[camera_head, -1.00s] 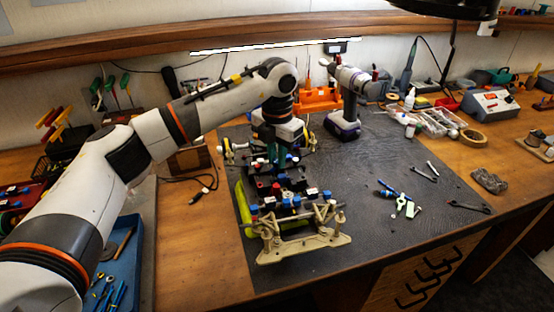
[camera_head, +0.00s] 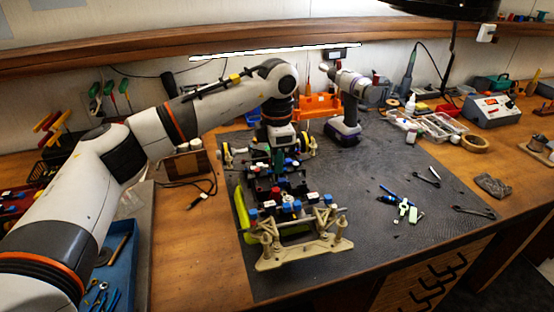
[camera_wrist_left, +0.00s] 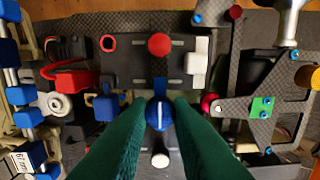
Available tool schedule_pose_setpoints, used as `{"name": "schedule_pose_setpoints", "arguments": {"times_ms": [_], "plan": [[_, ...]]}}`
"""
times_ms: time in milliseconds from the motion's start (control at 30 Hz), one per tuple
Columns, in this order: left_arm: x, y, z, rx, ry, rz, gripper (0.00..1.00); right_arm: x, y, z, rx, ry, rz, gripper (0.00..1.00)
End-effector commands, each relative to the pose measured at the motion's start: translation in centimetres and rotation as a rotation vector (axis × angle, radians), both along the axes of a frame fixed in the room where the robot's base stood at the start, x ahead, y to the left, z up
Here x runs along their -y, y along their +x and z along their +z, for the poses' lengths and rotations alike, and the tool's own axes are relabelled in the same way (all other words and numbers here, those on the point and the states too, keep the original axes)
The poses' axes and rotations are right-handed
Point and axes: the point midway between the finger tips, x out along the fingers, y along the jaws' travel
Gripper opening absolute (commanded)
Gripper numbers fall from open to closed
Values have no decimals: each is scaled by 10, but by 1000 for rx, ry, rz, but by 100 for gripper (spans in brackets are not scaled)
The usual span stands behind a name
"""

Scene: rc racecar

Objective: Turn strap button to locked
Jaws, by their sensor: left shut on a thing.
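The RC car (camera_head: 318,247) lies on the dark mat with its tan front plate toward me. In the left wrist view a round blue button (camera_wrist_left: 159,115) with a white line sits on the black strap plate (camera_wrist_left: 135,72). The line runs nearly along the picture's vertical. My left gripper (camera_wrist_left: 157,110) has its green fingers shut on the two sides of this button. The fingers hide part of the plate below it. My right gripper is not in view.
A red round knob (camera_wrist_left: 159,44) and a white knob (camera_wrist_left: 160,160) stand above and below the button. A cordless drill (camera_head: 346,105) stands behind the car. Small tools (camera_head: 402,205) lie on the mat (camera_head: 365,240) to the right, with bare mat between.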

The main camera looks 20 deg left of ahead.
Motion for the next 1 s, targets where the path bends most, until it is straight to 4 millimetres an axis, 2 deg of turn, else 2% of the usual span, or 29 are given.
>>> {"name": "schedule_pose_setpoints", "arguments": {"times_ms": [433,467,600,867,1000], "plan": [[0,1,2,5,-2,-10,0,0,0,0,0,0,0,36],[0,1,2,5,-2,-10,20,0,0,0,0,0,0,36],[0,1,2,4,-1,-10,41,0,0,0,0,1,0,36],[0,0,1,1,0,-9,41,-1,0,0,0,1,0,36],[0,1,11,4,-1,-10,41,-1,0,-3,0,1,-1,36]]}}
